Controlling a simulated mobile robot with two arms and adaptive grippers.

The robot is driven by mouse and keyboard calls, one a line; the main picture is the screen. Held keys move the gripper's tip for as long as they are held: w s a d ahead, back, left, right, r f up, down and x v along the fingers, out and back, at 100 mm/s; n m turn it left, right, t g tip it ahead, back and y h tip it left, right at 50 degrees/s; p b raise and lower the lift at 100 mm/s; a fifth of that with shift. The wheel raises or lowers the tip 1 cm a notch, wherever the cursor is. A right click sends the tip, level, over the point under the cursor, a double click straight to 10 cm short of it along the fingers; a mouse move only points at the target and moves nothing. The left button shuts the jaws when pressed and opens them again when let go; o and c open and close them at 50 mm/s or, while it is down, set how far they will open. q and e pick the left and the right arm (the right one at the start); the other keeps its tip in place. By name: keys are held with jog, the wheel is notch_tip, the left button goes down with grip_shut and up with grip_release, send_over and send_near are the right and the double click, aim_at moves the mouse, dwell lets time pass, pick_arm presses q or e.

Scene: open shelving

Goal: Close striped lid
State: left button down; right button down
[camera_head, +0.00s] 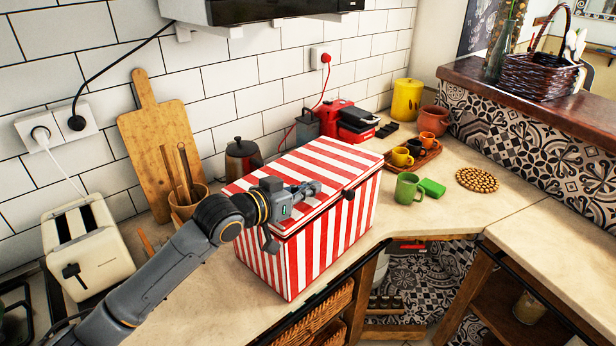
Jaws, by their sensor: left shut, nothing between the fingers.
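A red and white striped box (318,246) stands on the pale counter in the middle of the head view. Its striped lid (325,160) lies flat across the top, and I see no clear gap along the front edge. A small dark catch shows on the lid's front edge near the right. My left gripper (314,188) is shut and empty over the lid's front left part. It looks very close to the lid; I cannot tell if it touches. My left wrist hides the box's front left top corner. My right gripper is not in view.
A toaster (90,245) and a wooden pot of utensils (187,203) stand left of the box. A kettle (243,158) stands behind it. A green mug (408,189) and a tray with small cups (412,160) are to the right. The counter's front edge is close to the box.

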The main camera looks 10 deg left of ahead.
aim_at(309, 202)
pick_arm(q)
jog(key=shift+s+d+f, duration=0.1)
jog(key=shift+f, duration=0.6)
jog(key=shift+s+d+f, duration=0.1)
jog(key=shift+f, duration=0.6)
jog(key=shift+f, duration=0.15)
